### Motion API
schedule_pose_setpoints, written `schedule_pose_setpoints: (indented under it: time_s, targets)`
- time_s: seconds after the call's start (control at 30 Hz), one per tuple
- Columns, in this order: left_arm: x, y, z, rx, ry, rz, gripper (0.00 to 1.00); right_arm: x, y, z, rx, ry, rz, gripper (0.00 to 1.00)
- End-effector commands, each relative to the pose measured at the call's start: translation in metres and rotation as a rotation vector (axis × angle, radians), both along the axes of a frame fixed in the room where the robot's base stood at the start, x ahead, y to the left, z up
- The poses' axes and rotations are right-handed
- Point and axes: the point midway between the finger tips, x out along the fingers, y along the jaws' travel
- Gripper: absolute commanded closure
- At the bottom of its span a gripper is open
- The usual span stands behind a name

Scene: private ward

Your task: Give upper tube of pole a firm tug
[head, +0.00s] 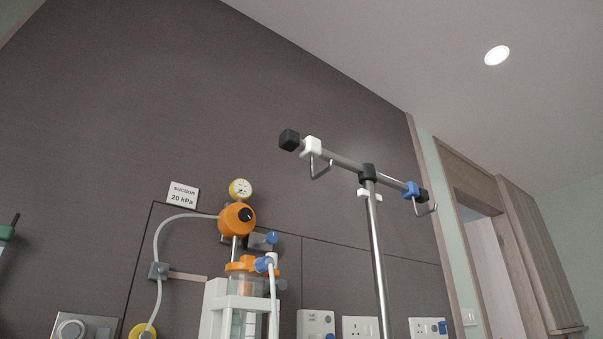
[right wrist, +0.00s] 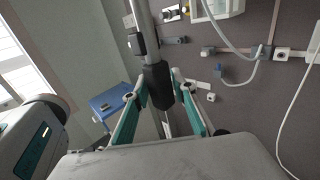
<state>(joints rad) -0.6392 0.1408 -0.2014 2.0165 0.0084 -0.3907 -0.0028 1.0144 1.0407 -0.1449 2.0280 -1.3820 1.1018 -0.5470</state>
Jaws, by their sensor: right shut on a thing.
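The pole's upper tube (head: 378,259) is a slim, bright metal tube rising upright in the head view, to a crossbar (head: 342,160) with hooks. In the right wrist view the pole runs down from the top (right wrist: 144,24) into a black collar (right wrist: 158,84). My right gripper (right wrist: 160,88) has its teal fingers on either side of the pole at this collar and is shut on it. The exact contact surfaces are partly hidden. My left gripper is in neither view.
A suction unit with an orange regulator (head: 237,219) and tubing is on the wall left of the pole in the head view. Wall sockets (head: 360,328) are low behind it. In the right wrist view a blue-topped cabinet (right wrist: 108,103) stands left of the pole.

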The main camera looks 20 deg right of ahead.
Motion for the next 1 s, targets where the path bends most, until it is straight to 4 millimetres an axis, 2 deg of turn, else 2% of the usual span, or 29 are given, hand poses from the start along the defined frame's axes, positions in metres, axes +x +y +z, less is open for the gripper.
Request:
schedule_pose_setpoints:
  time_s: [0.03, 0.5, 0.97, 1.0]
  targets:
    - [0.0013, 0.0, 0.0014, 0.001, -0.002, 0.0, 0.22, 0.0003, -0.0027, 0.0063, 0.011, -0.007, -0.006, 1.0]
    - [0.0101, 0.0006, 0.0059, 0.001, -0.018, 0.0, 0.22, 0.0003, -0.0032, 0.0076, 0.013, -0.011, -0.008, 1.0]
    - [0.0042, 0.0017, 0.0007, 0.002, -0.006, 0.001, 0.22, 0.0003, -0.0024, 0.0026, 0.009, -0.009, -0.006, 1.0]
    - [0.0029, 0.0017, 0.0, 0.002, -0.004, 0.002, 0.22, 0.0003, -0.0024, 0.0023, 0.008, -0.008, -0.006, 0.64]
